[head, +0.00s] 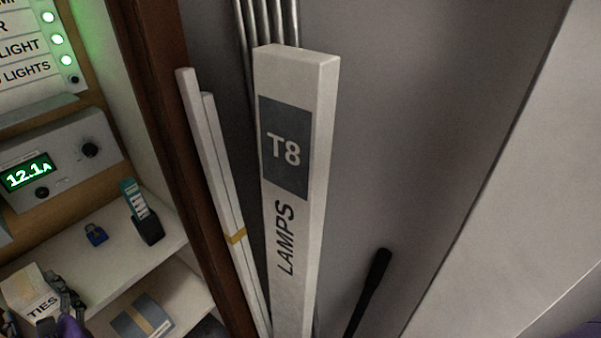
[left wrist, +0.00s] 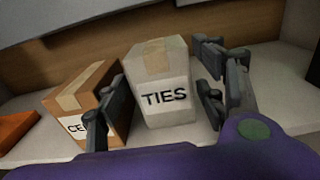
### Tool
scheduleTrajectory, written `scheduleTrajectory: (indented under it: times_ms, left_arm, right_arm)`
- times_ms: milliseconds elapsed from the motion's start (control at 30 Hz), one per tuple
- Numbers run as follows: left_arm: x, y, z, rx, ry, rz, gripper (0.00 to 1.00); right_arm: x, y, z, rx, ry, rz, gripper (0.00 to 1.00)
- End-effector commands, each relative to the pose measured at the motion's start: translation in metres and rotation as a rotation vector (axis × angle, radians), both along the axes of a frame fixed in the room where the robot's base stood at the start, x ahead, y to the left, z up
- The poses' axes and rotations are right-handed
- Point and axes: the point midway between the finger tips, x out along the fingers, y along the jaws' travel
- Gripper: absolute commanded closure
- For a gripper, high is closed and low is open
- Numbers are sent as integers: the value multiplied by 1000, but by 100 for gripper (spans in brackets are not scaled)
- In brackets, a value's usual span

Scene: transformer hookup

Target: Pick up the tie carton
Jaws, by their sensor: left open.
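The tie carton (left wrist: 155,75) is a pale box with tan tape on top and a white label reading TIES. It stands upright on a shelf (left wrist: 190,140). In the left wrist view my left gripper (left wrist: 165,100) is open, with one finger at the carton's left and the other at its right. The carton sits between the fingers, and the gripper is not closed on it. My right gripper is not in view.
A brown carton (left wrist: 75,95) with a partly hidden label stands close left of the tie carton. An orange item (left wrist: 15,128) lies further left. A tall T8 lamps box (head: 290,190) stands right.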

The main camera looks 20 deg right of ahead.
Motion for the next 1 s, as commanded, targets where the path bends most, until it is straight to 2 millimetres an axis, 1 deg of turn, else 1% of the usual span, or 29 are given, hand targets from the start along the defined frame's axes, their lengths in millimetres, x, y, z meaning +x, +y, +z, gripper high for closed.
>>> scheduleTrajectory:
  times_ms: [33, 200, 300, 400, 567, 600, 867, 900, 1000]
  left_arm:
    - [6, 3, 2, 0, -2, 0, 36]
    - [29, 17, 3, 1, -2, 0, 36]
    - [37, 23, 2, -1, -1, 0, 36]
    - [41, 25, 2, -2, -1, -1, 36]
    - [41, 25, 2, -2, -1, -1, 36]
    - [41, 25, 2, -2, -1, -1, 37]
    - [41, 25, 2, -2, -1, -1, 71]
    - [41, 25, 2, -2, -1, -1, 74]
    - [41, 25, 2, -2, -1, -1, 74]
  right_arm:
    - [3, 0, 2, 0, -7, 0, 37]
    - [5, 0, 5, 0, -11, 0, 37]
    - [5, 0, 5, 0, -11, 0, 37]
    - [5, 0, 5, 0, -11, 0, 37]
    - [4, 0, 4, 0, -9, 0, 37]
    - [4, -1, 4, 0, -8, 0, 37]
    - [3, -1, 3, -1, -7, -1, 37]
    - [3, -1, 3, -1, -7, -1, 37]
    - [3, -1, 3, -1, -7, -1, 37]
